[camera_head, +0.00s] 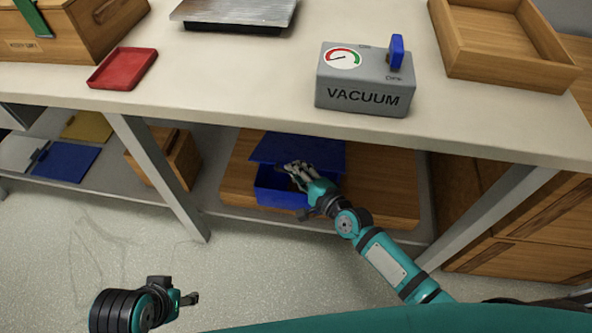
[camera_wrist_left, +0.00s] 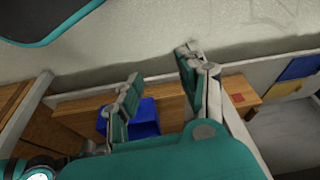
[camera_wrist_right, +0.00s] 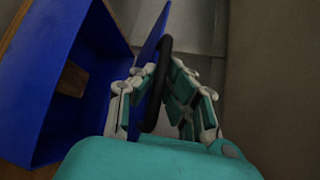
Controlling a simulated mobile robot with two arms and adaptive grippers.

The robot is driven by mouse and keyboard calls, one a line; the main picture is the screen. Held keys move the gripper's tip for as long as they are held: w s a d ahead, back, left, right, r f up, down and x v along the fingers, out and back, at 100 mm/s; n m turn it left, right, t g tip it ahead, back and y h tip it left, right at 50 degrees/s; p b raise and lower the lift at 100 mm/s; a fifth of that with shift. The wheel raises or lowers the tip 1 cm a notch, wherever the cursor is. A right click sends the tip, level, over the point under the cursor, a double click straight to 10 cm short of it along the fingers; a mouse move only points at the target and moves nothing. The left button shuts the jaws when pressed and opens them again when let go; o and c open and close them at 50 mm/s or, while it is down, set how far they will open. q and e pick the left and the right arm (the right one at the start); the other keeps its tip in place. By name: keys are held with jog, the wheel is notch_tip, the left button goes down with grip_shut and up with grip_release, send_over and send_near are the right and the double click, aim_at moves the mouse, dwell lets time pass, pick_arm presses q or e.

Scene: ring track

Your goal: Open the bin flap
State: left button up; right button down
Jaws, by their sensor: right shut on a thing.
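The blue bin (camera_head: 275,196) sits on the lower shelf under the table; it also shows in the left wrist view (camera_wrist_left: 146,122). In the right wrist view its blue wall (camera_wrist_right: 30,85) frames an opening, and a thin blue flap (camera_wrist_right: 150,38) with a black handle (camera_wrist_right: 157,85) stands at an angle to it. My right gripper (camera_head: 298,172) is at the bin, its fingers (camera_wrist_right: 160,85) closed around the handle. They partly hide the flap. My left gripper (camera_head: 190,298) is open and empty, away from the bin, low in front of the table; its fingers (camera_wrist_left: 158,75) are spread.
The tabletop (camera_head: 240,75) above carries a grey vacuum box (camera_head: 345,90), a red tray (camera_head: 123,68) and a wooden tray (camera_head: 500,60). A table leg (camera_head: 155,170) stands left of the bin. A wooden board (camera_head: 385,195) lies on the shelf. Floor in front is clear.

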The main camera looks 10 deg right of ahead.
jog(key=shift+w+d+r, duration=0.1)
jog(key=shift+r, duration=0.3)
pick_arm(q)
notch_tip(320, 180, down, 16)
jog(key=g+p, duration=0.1)
jog(key=p, duration=0.3)
jog(key=shift+w+d+p, duration=0.15)
jog(key=shift+p, duration=0.2)
pick_arm(e)
jog(key=shift+w+d+r+m+g, duration=0.2)
jog(key=shift+w+r+g, duration=0.15)
jog(key=shift+r, duration=0.2)
jog(key=shift+w+d+r+m+g, duration=0.1)
jog(key=shift+w+r+m+g, duration=0.15)
jog(key=shift+w+r, duration=0.25)
pick_arm(q)
jog(key=shift+f, duration=0.1)
pick_arm(e)
jog(key=c, duration=1.4)
grip_release()
jog(key=shift+s, duration=0.1)
jog(key=v, duration=1.2)
jog(key=shift+a+r, duration=0.1)
